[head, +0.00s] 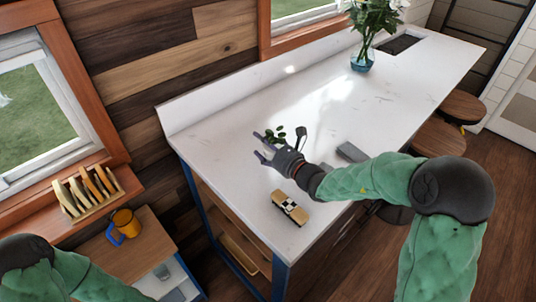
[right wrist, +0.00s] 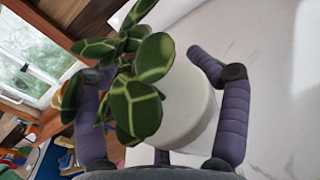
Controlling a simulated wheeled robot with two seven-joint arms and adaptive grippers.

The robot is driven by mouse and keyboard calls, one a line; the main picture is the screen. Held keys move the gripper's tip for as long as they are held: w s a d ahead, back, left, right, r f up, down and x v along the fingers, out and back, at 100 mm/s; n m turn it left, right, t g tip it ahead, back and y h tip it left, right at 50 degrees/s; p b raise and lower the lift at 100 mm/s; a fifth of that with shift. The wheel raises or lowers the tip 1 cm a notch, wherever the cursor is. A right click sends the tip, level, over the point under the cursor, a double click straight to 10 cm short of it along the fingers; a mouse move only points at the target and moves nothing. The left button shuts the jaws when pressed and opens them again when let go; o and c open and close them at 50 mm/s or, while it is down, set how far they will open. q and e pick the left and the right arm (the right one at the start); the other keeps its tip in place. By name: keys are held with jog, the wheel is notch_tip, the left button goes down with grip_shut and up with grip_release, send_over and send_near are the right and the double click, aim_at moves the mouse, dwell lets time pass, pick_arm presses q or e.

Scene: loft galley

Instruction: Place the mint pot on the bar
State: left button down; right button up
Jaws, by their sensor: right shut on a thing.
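The mint pot is a plant with rounded green leaves (head: 278,133) in a pale round pot (right wrist: 190,108). My right gripper (head: 268,146) is shut on the pot, with a finger on each side of it in the right wrist view. The hand is over the left part of the white bar (head: 232,118); I cannot tell whether the pot touches the surface. My left arm enters at the bottom left of the head view, and its gripper is out of view.
A black-and-tan block-like object (head: 290,208) lies near the bar's front edge. A grey block (head: 351,152) lies right of the hand. A flower vase (head: 363,60) stands farther back. An orange mug (head: 126,222) and a rack (head: 87,192) are at the left. The bar's middle is clear.

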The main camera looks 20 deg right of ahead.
aim_at(268, 152)
jog(key=shift+w+d+f, duration=0.3)
jog(key=shift+d+f, duration=0.2)
jog(key=shift+f, duration=0.15)
jog(key=shift+w+d+f+b, duration=0.15)
jog(key=shift+f+b, duration=0.45)
jog(key=shift+f, duration=1.1)
jog(key=shift+f, duration=0.2)
jog(key=o, duration=1.6)
jog(key=shift+c, duration=0.2)
